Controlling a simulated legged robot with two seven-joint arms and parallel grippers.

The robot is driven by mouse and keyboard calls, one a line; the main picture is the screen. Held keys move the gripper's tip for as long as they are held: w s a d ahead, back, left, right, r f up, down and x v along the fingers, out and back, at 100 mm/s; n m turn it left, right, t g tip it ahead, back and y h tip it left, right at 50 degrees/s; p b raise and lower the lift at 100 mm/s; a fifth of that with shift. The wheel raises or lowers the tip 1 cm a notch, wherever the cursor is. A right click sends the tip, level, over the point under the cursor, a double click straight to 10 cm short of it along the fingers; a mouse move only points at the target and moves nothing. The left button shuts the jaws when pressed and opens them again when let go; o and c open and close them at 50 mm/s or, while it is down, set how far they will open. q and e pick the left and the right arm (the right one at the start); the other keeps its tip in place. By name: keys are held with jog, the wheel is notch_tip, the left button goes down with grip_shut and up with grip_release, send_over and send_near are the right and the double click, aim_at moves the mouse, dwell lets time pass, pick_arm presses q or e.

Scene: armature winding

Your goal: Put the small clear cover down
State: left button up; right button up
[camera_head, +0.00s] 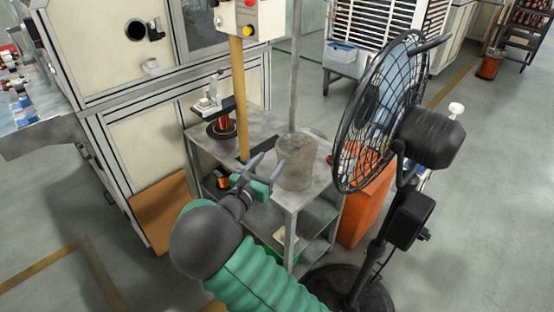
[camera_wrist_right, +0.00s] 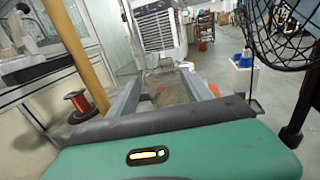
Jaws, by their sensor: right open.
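The small clear cover (camera_head: 297,160) is a see-through, greyish cylinder. It stands upright on the top of the grey metal cart (camera_head: 215,150), near the cart's right end. My right gripper (camera_head: 267,166) is open, just left of and in front of the cover in the head view. In the right wrist view the cover (camera_wrist_right: 168,88) shows faintly between and beyond the two fingers of the gripper (camera_wrist_right: 163,86). I cannot tell whether a finger touches it. My left gripper is not in view.
A black pedestal fan (camera_head: 375,110) stands close on the right, before an orange bin (camera_head: 366,208). A copper spool (camera_head: 222,125) sits at the cart's far left.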

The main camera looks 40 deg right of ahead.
jog(key=s+d+f+m+g+y, duration=0.35)
jog(key=s+f+m+g, duration=0.2)
jog(key=s+f, duration=0.35)
jog(key=s+a+f+m+g+y, duration=0.1)
jog(key=s+a+f+m+y, duration=0.35)
jog(key=s+a, duration=0.2)
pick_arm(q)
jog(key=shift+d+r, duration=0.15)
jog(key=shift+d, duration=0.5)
pick_arm(e)
jog(key=s+a+m+t+y, duration=0.1)
jog(key=a+m+y, duration=0.3)
jog(key=a, duration=0.6)
jog(key=s+a+m+t+y, duration=0.2)
jog(key=s+a+m+y, duration=0.2)
jog(key=a+m, duration=0.4)
jog(key=shift+a+r+y, duration=0.35)
jog(key=shift+a+y, duration=0.25)
jog(key=shift+a, duration=0.35)
